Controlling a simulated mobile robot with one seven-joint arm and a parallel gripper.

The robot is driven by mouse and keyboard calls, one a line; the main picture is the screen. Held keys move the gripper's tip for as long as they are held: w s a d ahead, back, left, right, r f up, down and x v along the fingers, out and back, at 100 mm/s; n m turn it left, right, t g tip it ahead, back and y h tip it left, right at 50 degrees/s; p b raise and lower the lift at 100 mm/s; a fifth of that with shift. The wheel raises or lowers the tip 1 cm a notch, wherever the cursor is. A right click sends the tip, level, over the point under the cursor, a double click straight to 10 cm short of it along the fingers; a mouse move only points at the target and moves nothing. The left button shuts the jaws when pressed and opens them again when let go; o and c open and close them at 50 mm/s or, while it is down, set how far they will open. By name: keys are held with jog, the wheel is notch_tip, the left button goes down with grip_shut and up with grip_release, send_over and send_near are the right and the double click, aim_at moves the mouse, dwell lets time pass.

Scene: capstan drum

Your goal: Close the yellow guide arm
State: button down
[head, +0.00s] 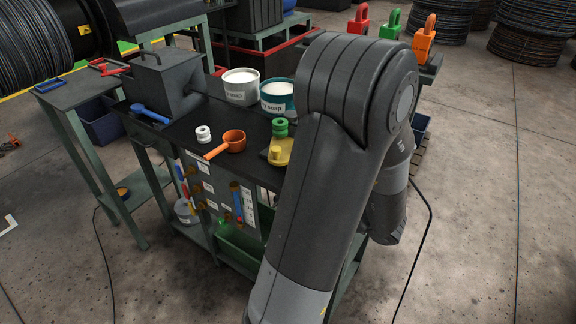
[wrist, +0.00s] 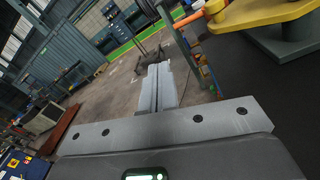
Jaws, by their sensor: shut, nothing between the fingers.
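The yellow guide arm (head: 280,152) is on the dark bench top, near its right end, with a green spool-like roller (head: 280,128) above it. My arm stands close to its right in the head view. In the wrist view the yellow part (wrist: 262,12) shows at the top right, cut off by the frame, on a grey post (wrist: 288,42). My gripper (wrist: 158,80) is shut and empty, its fingers pressed together, to the left of the yellow part and apart from it. The gripper is hidden in the head view.
An orange handled cup (head: 232,141), a white roller (head: 203,133) and a blue lever (head: 150,114) are on the bench (head: 185,140). Two buckets (head: 240,86) stand behind. Orange, green and red hooked blocks (head: 424,45) are at the back right. Open floor lies to the right.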

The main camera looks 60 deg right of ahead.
jog(key=s+d+m, duration=0.1)
jog(key=m, duration=0.2)
jog(key=s+d+m, duration=0.1)
jog(key=d+m, duration=0.1)
jog(key=m, duration=0.2)
jog(key=s+d+m, duration=0.1)
jog(key=d+m, duration=0.1)
jog(key=m, duration=0.1)
jog(key=shift+d+m+y, duration=0.2)
jog(key=shift+m+y, duration=0.1)
jog(key=shift+y, duration=0.1)
jog(key=m, duration=0.1)
jog(key=d+m, duration=0.1)
jog(key=m, duration=0.1)
jog(key=shift+s+d, duration=0.15)
jog(key=shift+s, duration=0.15)
jog(key=w, duration=0.3)
jog(key=w+a, duration=0.1)
jog(key=w, duration=0.6)
jog(key=shift+w+a, duration=0.1)
jog(key=shift+a, duration=0.05)
jog(key=shift+w+d+f, duration=0.1)
jog(key=shift+w+d, duration=1.2)
jog(key=shift+w, duration=0.1)
